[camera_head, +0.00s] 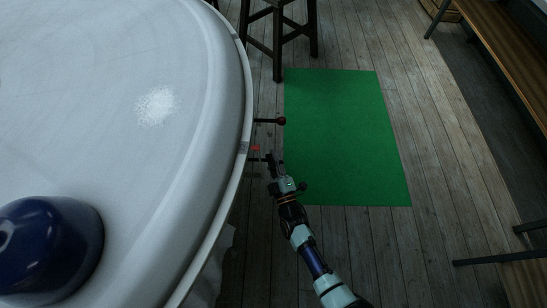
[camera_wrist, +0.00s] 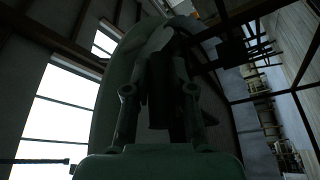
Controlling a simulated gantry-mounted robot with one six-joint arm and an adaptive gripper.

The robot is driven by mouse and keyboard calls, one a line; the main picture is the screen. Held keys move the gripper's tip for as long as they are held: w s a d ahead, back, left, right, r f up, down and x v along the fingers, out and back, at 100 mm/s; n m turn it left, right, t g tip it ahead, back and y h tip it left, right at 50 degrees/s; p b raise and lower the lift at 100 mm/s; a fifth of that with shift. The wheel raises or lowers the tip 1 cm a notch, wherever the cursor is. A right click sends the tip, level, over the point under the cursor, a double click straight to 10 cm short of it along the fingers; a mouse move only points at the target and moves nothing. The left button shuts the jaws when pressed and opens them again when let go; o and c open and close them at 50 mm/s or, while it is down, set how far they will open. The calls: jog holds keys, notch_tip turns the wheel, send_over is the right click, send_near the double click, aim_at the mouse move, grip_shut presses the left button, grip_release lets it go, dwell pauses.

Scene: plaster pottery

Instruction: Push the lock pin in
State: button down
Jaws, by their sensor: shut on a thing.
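A thin dark pin with a round brown knob (camera_head: 281,121) sticks out to the right from the rim of a large round white table (camera_head: 200,110) in the head view. Just below it, a lock pin (camera_head: 258,159) at the rim lies at my gripper (camera_head: 272,160). My gripper is shut on the lock pin, seen from above beside the rim. In the wrist view my gripper's fingers (camera_wrist: 160,115) are dark and close together, and what they hold is hard to make out. A small red mark (camera_head: 256,148) shows between the two pins.
A glossy dark blue round object (camera_head: 48,245) sits on the table at lower left. A green mat (camera_head: 345,135) lies on the plank floor to the right. A dark stool (camera_head: 280,30) stands behind, and a wooden bench (camera_head: 510,55) is at the right.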

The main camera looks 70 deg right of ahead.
jog(key=c, duration=1.4)
grip_release()
jog(key=shift+d+r, duration=0.1)
jog(key=shift+r, duration=0.4)
jog(key=shift+c, duration=0.2)
jog(key=o, duration=0.4)
jog(key=shift+s, duration=0.1)
jog(key=shift+o, duration=0.2)
jog(key=shift+w+f, duration=0.15)
jog(key=shift+w, duration=0.1)
jog(key=shift+s+a+f, duration=0.15)
jog(key=shift+s+a, duration=0.15)
jog(key=shift+a, duration=0.05)
jog(key=v, duration=1.1)
jog(key=shift+a, duration=0.15)
